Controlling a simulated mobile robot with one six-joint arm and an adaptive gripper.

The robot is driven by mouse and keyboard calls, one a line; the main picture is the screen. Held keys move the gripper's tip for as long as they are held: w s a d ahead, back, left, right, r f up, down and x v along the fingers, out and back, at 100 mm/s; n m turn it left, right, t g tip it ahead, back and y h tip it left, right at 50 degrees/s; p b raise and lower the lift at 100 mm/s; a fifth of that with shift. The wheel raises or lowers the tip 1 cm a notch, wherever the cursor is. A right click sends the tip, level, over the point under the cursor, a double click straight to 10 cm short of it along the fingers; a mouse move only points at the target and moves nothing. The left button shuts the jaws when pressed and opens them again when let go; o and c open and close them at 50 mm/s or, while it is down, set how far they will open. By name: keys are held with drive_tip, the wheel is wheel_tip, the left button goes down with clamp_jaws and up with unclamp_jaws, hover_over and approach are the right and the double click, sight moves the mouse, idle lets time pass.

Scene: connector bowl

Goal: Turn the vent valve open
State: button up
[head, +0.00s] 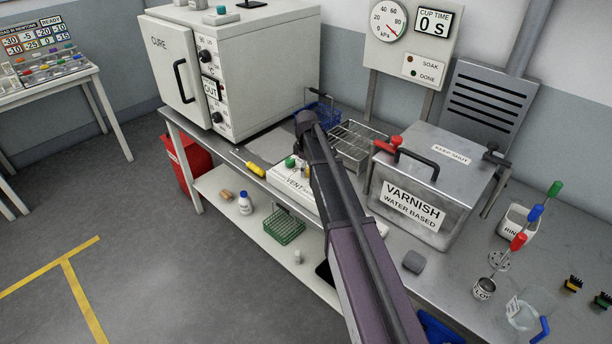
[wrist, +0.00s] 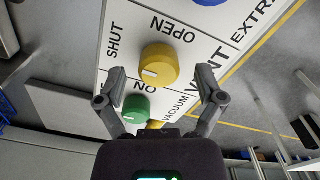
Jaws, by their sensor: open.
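The vent valve is a round yellow knob (wrist: 160,64) on a white panel marked VENT, OPEN and SHUT. A white mark shows on the left part of its face, on the side nearer the SHUT label. My gripper (wrist: 162,76) is open, with one finger on each side of the knob in the wrist view. I cannot tell whether the fingers touch it. In the head view the white vent box (head: 292,181) sits at the bench's front edge, partly covered by my arm, and the fingers are hidden.
A green knob (wrist: 136,108) sits by the VACUUM label, near the left finger. A blue knob (wrist: 210,2) is at the panel's far edge. The CURE oven (head: 265,55) stands left of the arm, a wire basket (head: 355,140) and varnish tank (head: 420,205) right.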

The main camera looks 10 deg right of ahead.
drive_tip(key=shift+f+b, duration=0.35)
drive_tip(key=shift+f, duration=0.2)
drive_tip(key=c, duration=1.1)
